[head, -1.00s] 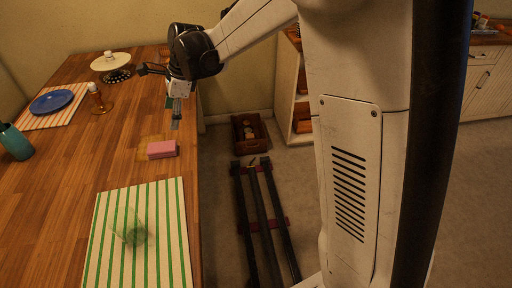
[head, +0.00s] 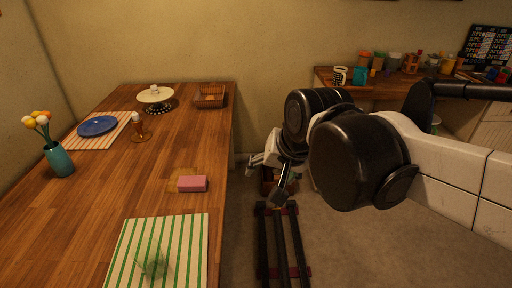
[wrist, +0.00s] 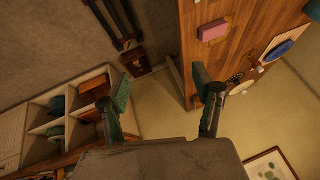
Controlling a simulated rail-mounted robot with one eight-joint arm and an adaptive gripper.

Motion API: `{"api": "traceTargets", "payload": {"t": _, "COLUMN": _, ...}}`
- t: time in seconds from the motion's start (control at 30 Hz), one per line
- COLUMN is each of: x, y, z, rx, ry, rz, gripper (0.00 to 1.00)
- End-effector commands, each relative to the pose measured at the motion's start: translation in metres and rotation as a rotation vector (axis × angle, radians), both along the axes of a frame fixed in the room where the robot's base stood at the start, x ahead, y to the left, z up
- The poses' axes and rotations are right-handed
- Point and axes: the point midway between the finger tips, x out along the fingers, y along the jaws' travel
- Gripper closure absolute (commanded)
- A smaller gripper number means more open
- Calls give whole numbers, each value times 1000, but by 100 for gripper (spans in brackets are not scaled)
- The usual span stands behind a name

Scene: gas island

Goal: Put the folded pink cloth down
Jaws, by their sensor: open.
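The folded pink cloth (head: 192,184) lies flat on the wooden table (head: 150,206), near its right edge, on or beside a tan patch. It also shows in the wrist view (wrist: 214,31), on the table top beyond my fingers. My gripper (head: 268,182) is off the right side of the table, over the floor, apart from the cloth. In the wrist view the two fingers of my gripper (wrist: 160,95) are spread wide with nothing between them.
A striped mat (head: 128,252) with a clear glass (head: 154,266) lies at the near end. A blue plate (head: 97,126), a teal vase (head: 59,160), a cake stand (head: 155,98) and a basket (head: 209,98) are on the table. Dark rails (head: 280,245) run along the floor.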

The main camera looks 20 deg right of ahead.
Motion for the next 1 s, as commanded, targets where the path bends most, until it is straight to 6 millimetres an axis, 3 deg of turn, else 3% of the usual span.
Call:
{"api": "traceTargets", "payload": {"t": 0.1, "x": -29, "y": -10, "z": -8, "rx": -101, "ry": -45, "rz": 111, "gripper": 37}}
{"api": "traceTargets", "payload": {"t": 0.33, "x": -60, "y": -22, "z": -21, "rx": -248, "ry": -100, "rz": 264, "gripper": 37}}
{"api": "traceTargets", "payload": {"t": 1.0, "x": -66, "y": -25, "z": -24, "rx": -284, "ry": -110, "rz": 301, "gripper": 37}}
